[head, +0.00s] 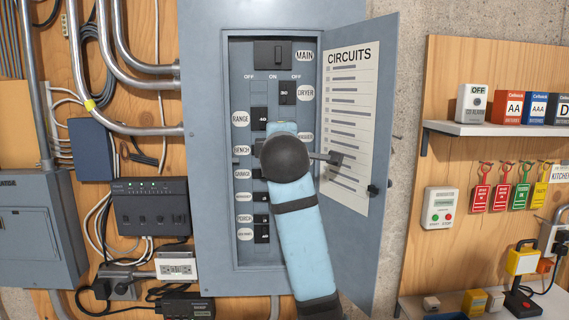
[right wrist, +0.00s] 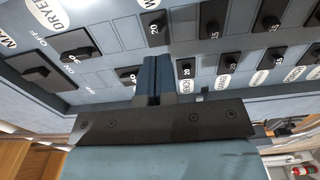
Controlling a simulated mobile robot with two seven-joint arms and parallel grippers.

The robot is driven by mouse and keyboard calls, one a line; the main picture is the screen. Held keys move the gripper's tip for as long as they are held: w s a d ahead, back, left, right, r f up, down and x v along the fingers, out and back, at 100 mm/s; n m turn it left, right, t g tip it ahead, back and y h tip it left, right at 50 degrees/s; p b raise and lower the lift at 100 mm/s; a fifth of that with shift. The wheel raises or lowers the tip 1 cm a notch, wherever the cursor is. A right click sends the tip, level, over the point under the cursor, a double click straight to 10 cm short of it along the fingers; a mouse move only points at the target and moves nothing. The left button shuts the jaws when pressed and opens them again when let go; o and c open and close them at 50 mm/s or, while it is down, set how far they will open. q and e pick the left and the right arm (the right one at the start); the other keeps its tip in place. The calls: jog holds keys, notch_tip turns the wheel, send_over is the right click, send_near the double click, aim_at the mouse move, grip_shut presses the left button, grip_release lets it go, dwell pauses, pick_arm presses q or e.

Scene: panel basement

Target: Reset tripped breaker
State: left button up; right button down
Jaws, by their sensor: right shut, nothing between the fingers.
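The grey breaker panel (head: 205,60) stands open on the wall, with the main breaker (head: 272,54) at its top and two columns of black breakers below. The dryer breaker (head: 287,92) and range breaker (head: 259,118) are visible. My right arm crosses the panel's middle and hides several breakers and its own gripper in the head view. In the right wrist view my right gripper (right wrist: 155,66) is shut and empty, its fingertips at the breaker rows between two breakers marked 20 (right wrist: 130,74) (right wrist: 186,70). Whether they touch is unclear. I cannot tell which breaker is tripped. My left gripper is out of view.
The panel door (head: 387,110) is swung open to the right, carrying a circuits chart (head: 348,130), close beside my right arm. Conduits (head: 110,60) and a black box (head: 150,205) are at the left. A shelf (head: 490,129) and hanging tags (head: 502,190) are at the right.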

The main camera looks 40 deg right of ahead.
jog(key=v, duration=0.5)
jog(key=shift+d, duration=0.1)
dwell(0.6)
jog(key=w+a+f+y, duration=0.1)
jog(key=a+f+y, duration=0.2)
jog(key=f, duration=0.9)
jog(key=a+f+y, duration=0.2)
jog(key=f, duration=1)
jog(key=w+a+f+y, duration=0.1)
jog(key=a+f+y, duration=0.2)
jog(key=f, duration=0.9)
jog(key=s+a+f+m+g+y, duration=0.1)
jog(key=s+a+f+m, duration=0.1)
jog(key=s+f, duration=0.45)
jog(key=s+a+f+m+g+y, duration=0.1)
jog(key=s+f+m, duration=0.15)
jog(key=f, duration=0.75)
jog(key=s+a+f+m+g+y, duration=0.1)
jog(key=s+f+m, duration=0.1)
jog(key=s+f, duration=0.4)
jog(key=s+a+f+m+g+y, duration=0.1)
jog(key=s+a+f+m, duration=0.1)
jog(key=s+f, duration=0.5)
jog(key=s, duration=0.5)
jog(key=shift+a+f+m, duration=0.2)
jog(key=shift+a+m, duration=0.05)
jog(key=shift+m, duration=0.1)
